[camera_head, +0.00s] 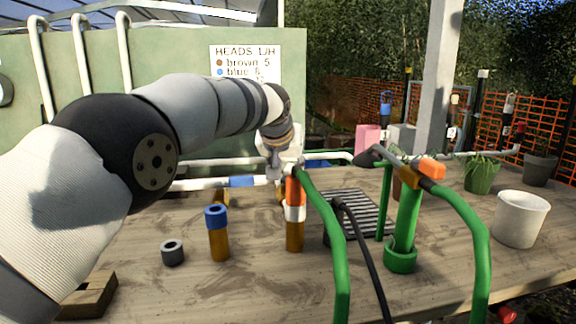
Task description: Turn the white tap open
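My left arm reaches in from the left across the bench. My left gripper (273,166) points down at the white pipe that runs along the back of the bench. A white part (292,148), which looks like the white tap, shows just behind and to the right of the gripper, partly hidden by it. The gripper is at or very close to this part; I cannot tell whether they touch. The fingers are small and overlap the pipe, so their opening is unclear. My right gripper is not in view.
A brown post with a white collar (295,213) and green hose stands in front. A blue-topped brown post (218,236), a grey ring (173,253), a green stand (403,232), a black grate (358,212) and a white pot (520,219) are on the bench. A sign (243,62) hangs behind.

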